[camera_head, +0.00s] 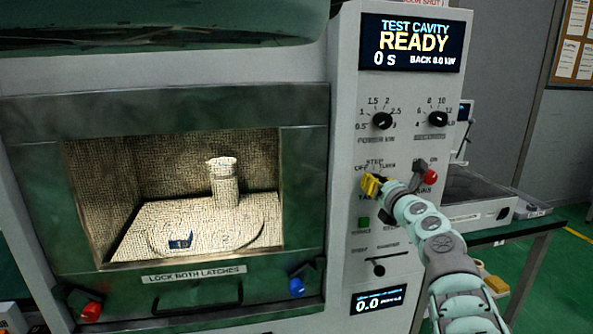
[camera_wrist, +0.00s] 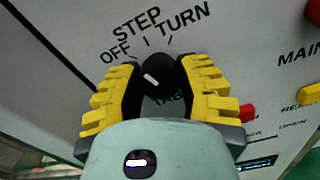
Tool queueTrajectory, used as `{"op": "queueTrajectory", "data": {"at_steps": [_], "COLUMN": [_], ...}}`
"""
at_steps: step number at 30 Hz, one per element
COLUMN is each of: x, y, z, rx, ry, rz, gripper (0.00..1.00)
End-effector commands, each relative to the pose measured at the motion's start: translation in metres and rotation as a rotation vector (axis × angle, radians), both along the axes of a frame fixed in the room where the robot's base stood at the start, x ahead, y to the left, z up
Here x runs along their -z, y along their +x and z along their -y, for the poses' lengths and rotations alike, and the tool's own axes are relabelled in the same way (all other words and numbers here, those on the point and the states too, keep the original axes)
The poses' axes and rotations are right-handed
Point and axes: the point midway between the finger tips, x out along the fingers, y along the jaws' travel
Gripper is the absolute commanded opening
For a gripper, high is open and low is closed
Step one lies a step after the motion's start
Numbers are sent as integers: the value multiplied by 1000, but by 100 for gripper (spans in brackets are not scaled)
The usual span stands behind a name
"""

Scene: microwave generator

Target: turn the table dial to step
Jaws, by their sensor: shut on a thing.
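The table dial (camera_wrist: 165,73) is a black knob with a white pointer mark, below the printed words OFF, STEP and TURN on the grey panel. Its pointer slants up and left, toward the OFF side. My gripper (camera_wrist: 163,68) has its yellow-padded fingers on either side of the dial and is shut on it. In the head view my gripper (camera_head: 371,186) reaches the panel from the lower right and hides most of the dial. The label under the dial is partly covered.
A red-handled switch (camera_head: 429,176) sits close to the right of my gripper, and a green button (camera_head: 363,223) is below. Two black knobs, the left one (camera_head: 382,121) and the right one (camera_head: 438,119), are above. The display (camera_head: 411,43) reads READY. The chamber door (camera_head: 190,272) is at left.

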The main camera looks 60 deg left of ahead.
Motion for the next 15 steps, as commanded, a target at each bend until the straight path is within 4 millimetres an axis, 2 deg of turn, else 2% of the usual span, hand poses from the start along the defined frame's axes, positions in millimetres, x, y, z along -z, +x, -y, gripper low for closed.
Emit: {"op": "queueTrajectory", "data": {"at_steps": [6,15], "x": [-2,0], "y": [1,1], "z": [1,1], "rx": [2,2], "ry": [60,111], "rz": [-149,-276], "gripper": [0,0]}}
